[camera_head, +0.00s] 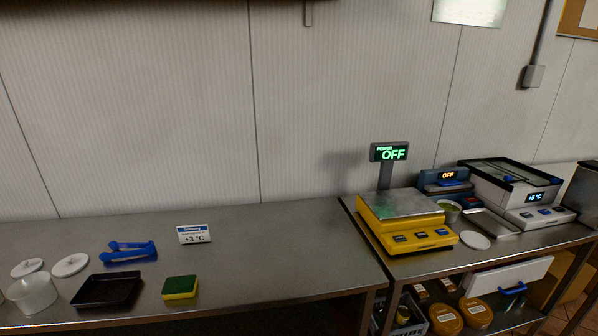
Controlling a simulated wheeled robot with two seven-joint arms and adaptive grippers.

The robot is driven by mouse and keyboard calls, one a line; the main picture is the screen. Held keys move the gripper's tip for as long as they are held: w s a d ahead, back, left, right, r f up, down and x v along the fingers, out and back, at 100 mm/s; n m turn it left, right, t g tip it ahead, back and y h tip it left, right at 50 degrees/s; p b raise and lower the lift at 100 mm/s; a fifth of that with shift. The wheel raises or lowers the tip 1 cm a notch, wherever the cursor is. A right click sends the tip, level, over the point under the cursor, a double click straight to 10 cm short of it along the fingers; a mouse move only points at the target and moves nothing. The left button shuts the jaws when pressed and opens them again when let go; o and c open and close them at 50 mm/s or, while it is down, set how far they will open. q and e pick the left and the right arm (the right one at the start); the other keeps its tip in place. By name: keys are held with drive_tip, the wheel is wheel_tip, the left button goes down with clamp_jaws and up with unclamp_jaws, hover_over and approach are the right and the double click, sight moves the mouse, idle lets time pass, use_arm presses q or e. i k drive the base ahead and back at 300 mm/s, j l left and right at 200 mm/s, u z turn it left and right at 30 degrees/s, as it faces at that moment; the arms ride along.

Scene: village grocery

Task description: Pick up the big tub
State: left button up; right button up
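A white round tub (33,294) stands open and upright at the front left of the steel table, close to the picture's left edge. Two white round lids with knobs lie behind it, one on the left (27,267) and one on the right (70,265). A smaller tub with something green in it (449,209) stands on the right-hand counter beside the yellow scale. Neither of my grippers is in view.
A black tray (106,290), blue tongs (130,252), a yellow-green sponge (180,287) and a +3 °C sign (194,234) are on the left table (290,250). Its right part is clear. A yellow scale (405,221) and a white-and-black appliance (510,187) stand on the right counter.

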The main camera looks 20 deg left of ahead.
sight(35, 293)
drive_tip(key=k+j, duration=0.15)
drive_tip(key=j, duration=0.2)
drive_tip(key=k+j, duration=0.1)
drive_tip(key=j, duration=0.25)
drive_tip(key=k+j, duration=0.15)
drive_tip(key=j, duration=0.2)
drive_tip(key=k+j, duration=0.15)
drive_tip(key=j, duration=0.2)
drive_tip(key=k+j, duration=0.1)
drive_tip(key=j, duration=0.25)
drive_tip(key=k+j, duration=0.15)
drive_tip(key=j, duration=0.2)
drive_tip(key=k+j, duration=0.25)
drive_tip(key=j, duration=0.15)
drive_tip(key=k+j, duration=0.45)
drive_tip(key=k, duration=0.4)
drive_tip(key=j+z, duration=0.05)
